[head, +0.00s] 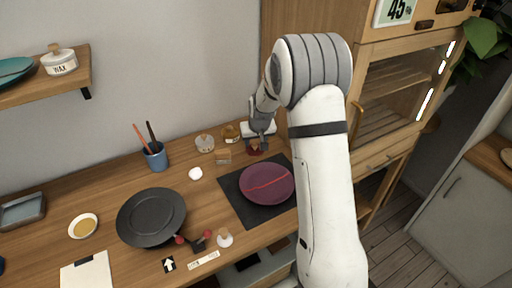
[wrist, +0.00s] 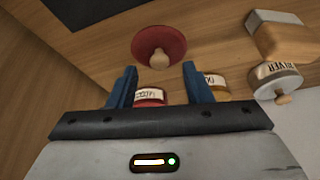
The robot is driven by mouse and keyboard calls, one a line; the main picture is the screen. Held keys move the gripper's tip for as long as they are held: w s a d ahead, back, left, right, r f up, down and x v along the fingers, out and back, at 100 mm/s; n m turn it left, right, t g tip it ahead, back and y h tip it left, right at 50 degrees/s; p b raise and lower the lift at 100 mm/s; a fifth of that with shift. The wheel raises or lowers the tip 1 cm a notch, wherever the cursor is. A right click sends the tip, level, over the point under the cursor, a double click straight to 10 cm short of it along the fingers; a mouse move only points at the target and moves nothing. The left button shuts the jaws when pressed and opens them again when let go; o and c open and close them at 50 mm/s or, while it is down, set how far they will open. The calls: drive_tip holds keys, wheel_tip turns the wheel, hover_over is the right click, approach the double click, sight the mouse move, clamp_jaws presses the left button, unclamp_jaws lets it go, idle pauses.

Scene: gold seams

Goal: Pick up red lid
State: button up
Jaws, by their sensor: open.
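The red lid (wrist: 173,38) is a round shallow disc with a pale wooden knob; it lies on the wooden table in the wrist view. My gripper (wrist: 159,68) is open, its two blue fingers apart, and the lid's knob shows just beyond and between the fingertips. Nothing is held between them. In the head view my gripper (head: 257,141) is low over the back of the table, and the lid (head: 256,153) is partly hidden by it. Touching cannot be told.
A jar labelled RIVER (wrist: 277,78) is at right. A dark mat (head: 237,200) with a purple plate (head: 266,186) lies in front; a black pan (head: 151,217) is left.

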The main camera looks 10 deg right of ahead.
sight(255, 148)
drive_tip(key=shift+x, duration=1.25)
drive_tip(key=shift+c, duration=0.3)
clamp_jaws()
